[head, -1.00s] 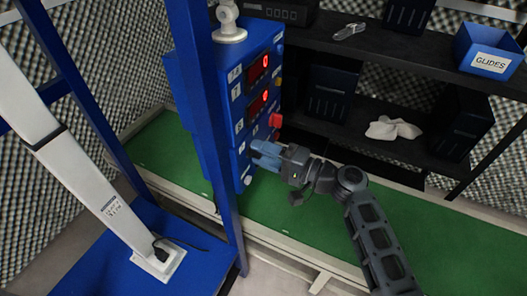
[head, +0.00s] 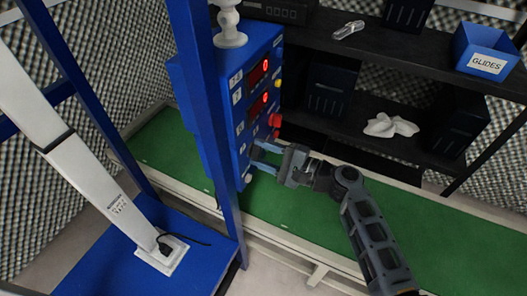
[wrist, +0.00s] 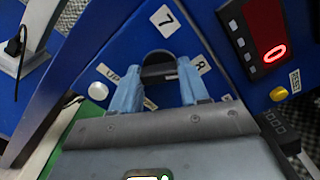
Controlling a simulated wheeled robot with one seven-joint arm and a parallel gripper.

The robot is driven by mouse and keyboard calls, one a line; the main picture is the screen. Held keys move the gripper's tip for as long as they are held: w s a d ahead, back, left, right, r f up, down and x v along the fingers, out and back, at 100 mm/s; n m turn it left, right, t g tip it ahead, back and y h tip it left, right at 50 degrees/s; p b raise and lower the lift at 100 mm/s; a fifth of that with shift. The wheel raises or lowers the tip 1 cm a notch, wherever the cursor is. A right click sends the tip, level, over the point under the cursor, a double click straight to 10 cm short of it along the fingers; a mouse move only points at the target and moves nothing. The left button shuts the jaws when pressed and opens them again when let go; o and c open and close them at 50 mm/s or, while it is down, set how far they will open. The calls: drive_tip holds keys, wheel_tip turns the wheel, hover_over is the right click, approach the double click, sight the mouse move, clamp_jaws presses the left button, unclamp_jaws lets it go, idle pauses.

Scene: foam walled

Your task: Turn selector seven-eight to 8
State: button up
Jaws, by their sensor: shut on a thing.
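A dark selector knob (wrist: 158,72) sits on the blue panel (wrist: 110,40) in the wrist view. A label with a 7 (wrist: 163,17) is above it, and a partly covered label (wrist: 201,65) is at its right. My gripper (wrist: 158,78) has its two light-blue fingers on either side of the knob, shut on it. The fingers hide part of the knob, and I cannot read where it points. In the head view my gripper (head: 264,157) reaches the lower part of the panel's face from the right.
Red displays (head: 258,72) and a red button (head: 275,120) are above my gripper on the panel. A blue post (head: 205,120) stands left of it. A dark shelf with a blue GLIDES bin (head: 487,50) is at right.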

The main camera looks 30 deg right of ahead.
idle(0.4)
drive_tip(key=o, duration=1.1)
drive_tip(key=shift+c, duration=0.2)
drive_tip(key=b+v, duration=0.1)
drive_tip(key=v, duration=0.7)
drive_tip(key=shift+a+f, duration=0.1)
drive_tip(key=shift+f, duration=0.05)
